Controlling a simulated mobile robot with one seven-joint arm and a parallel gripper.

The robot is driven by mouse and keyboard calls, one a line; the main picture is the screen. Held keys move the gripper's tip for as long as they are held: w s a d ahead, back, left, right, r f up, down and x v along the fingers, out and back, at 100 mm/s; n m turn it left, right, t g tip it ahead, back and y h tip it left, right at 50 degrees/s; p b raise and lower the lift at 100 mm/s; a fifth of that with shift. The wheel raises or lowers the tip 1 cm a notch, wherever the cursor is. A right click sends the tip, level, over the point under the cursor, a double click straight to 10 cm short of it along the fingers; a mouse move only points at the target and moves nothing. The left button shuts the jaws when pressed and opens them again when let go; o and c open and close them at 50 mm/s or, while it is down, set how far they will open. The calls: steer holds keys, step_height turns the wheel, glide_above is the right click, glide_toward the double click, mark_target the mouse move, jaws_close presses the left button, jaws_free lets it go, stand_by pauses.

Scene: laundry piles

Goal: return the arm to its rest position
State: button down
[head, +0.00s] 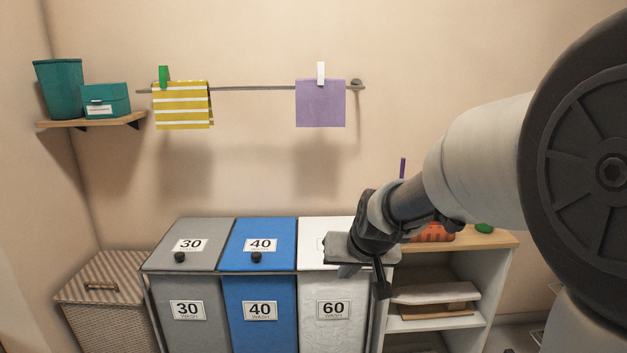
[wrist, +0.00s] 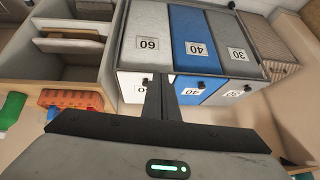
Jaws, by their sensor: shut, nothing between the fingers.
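My arm reaches in from the right in the head view, and my gripper (head: 382,290) hangs over the right end of the bin row, in front of the white 60 bin (head: 333,290) and the shelf unit. In the wrist view my gripper (wrist: 171,80) has its two dark fingers together with nothing between them. Part of the white bin's lid and its label are hidden behind my gripper in the head view.
A grey 30 bin (head: 188,312) and a blue 40 bin (head: 260,310) stand left of the white one. A wicker basket (head: 105,300) is far left. The open shelf unit (head: 470,328) holds folded cloths. Yellow striped (head: 183,105) and purple (head: 320,104) cloths hang above.

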steer(key=s+d+r, duration=0.2)
steer(key=s, duration=0.7)
steer(key=s+d+r+g+h, duration=0.1)
steer(key=s+d+r, duration=0.15)
steer(key=s, duration=0.55)
steer(key=s+d+r, duration=0.2)
steer(key=s, duration=0.7)
step_height(320, 180, up, 27)
steer(key=p, duration=2.8)
steer(key=shift+d+r+g+h, duration=0.2)
steer(key=shift+d+g+h, duration=0.1)
